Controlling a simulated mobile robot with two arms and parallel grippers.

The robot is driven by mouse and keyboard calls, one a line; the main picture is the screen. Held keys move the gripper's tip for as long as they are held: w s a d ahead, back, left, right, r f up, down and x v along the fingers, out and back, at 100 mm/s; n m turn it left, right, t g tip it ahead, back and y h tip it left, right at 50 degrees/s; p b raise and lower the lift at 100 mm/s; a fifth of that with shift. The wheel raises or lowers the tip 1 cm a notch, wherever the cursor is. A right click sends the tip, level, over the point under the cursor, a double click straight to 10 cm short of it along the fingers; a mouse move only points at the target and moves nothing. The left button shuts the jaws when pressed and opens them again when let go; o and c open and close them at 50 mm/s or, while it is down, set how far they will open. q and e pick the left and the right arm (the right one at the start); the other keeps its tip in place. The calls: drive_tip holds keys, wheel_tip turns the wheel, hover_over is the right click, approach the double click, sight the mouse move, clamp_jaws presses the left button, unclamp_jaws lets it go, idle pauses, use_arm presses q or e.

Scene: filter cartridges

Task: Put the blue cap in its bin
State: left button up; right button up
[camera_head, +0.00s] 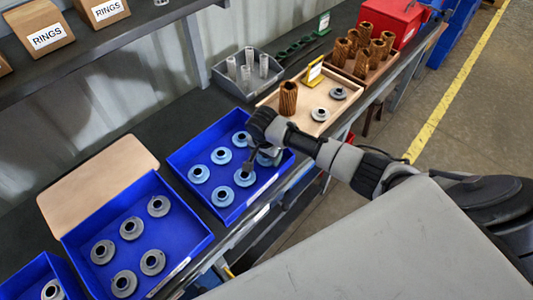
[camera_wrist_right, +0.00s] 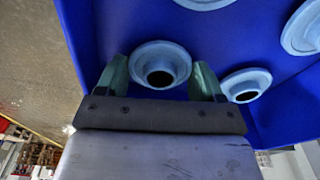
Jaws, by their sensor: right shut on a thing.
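My right gripper (camera_head: 262,155) reaches over the blue bin (camera_head: 262,196) of light blue caps. In the right wrist view the gripper (camera_wrist_right: 160,80) is shut on a blue cap (camera_wrist_right: 160,56), a round flanged piece with a dark central hole. The cap sits between the two green fingertips, inside the bin's outline. I cannot tell whether it touches the bin floor. In the head view the held cap (camera_head: 268,157) is partly hidden by the gripper. Several similar blue caps, such as this one (camera_head: 222,196), lie in the bin. My left gripper is not in view.
A second blue bin (camera_head: 198,243) holds several grey caps, with a tan board (camera_head: 95,180) behind it. A wooden tray (camera_head: 330,84) carries a brown ribbed cartridge (camera_head: 288,98) and two grey caps. A grey bin (camera_head: 222,84) holds clear tubes.

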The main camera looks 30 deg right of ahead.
sight(264, 161)
drive_tip(key=o, duration=1)
drive_tip(key=r, duration=0.4)
drive_tip(key=a+r, duration=0.1)
drive_tip(key=r, duration=0.7)
drive_tip(key=shift+s+a, duration=0.15)
drive_tip(key=shift+s, duration=0.25)
